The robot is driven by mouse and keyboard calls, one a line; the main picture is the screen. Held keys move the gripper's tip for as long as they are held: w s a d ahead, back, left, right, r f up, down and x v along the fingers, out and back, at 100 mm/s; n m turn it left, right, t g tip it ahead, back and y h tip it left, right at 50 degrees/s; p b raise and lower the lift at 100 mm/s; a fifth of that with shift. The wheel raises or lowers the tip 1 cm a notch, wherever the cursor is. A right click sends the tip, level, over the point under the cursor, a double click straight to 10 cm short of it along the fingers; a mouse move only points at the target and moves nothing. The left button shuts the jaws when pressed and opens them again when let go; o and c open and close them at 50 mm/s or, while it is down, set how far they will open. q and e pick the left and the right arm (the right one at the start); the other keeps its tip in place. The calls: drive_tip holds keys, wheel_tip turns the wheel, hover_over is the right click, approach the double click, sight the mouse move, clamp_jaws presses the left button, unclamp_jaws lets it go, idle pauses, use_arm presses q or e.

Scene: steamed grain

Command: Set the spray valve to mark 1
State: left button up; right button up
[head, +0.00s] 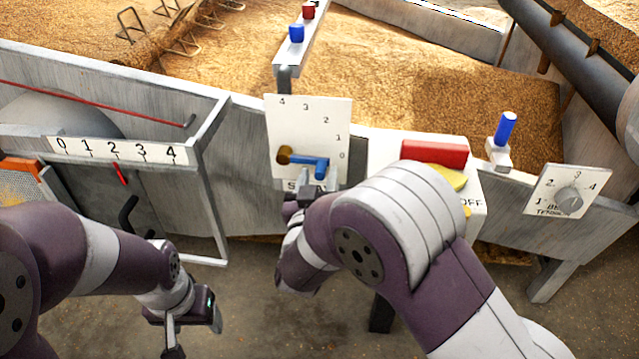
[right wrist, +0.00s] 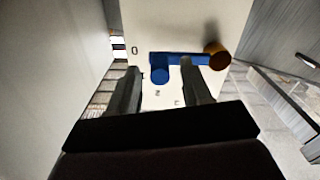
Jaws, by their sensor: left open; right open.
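The spray valve is a white panel (head: 315,115) marked 0 to 4, with its bottom label partly hidden by my right gripper. Its blue lever (head: 312,161) runs right from a brass pivot (head: 284,155) and points at about mark 0. My right gripper (head: 313,183) is open at the lever's free end. In the right wrist view, the fingers (right wrist: 160,68) stand on either side of the lever's blue knob (right wrist: 160,76); contact cannot be told. My left gripper (head: 190,330) is open and empty, low at the left, away from the valve.
A 0–4 scale (head: 118,151) with a red pointer is at left. Right of the valve are a red block (head: 434,153), a yellow piece (head: 447,177) and a blue-handled lever (head: 505,128). A tension dial (head: 570,199) is farther right. Grain (head: 420,95) lies behind.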

drive_tip(key=shift+w+d, duration=0.15)
drive_tip(key=shift+w, duration=0.55)
clamp_jaws()
drive_tip(key=r+n+p, duration=0.1)
drive_tip(key=p, duration=0.2)
drive_tip(key=r+n+p, duration=0.1)
drive_tip(key=p, duration=0.2)
drive_tip(key=r+n+p, duration=0.1)
drive_tip(key=n+p, duration=0.1)
drive_tip(key=p, duration=0.1)
drive_tip(key=shift+a+r, duration=0.3)
drive_tip(key=shift+p, duration=0.35)
drive_tip(key=shift+f, duration=0.2)
unclamp_jaws()
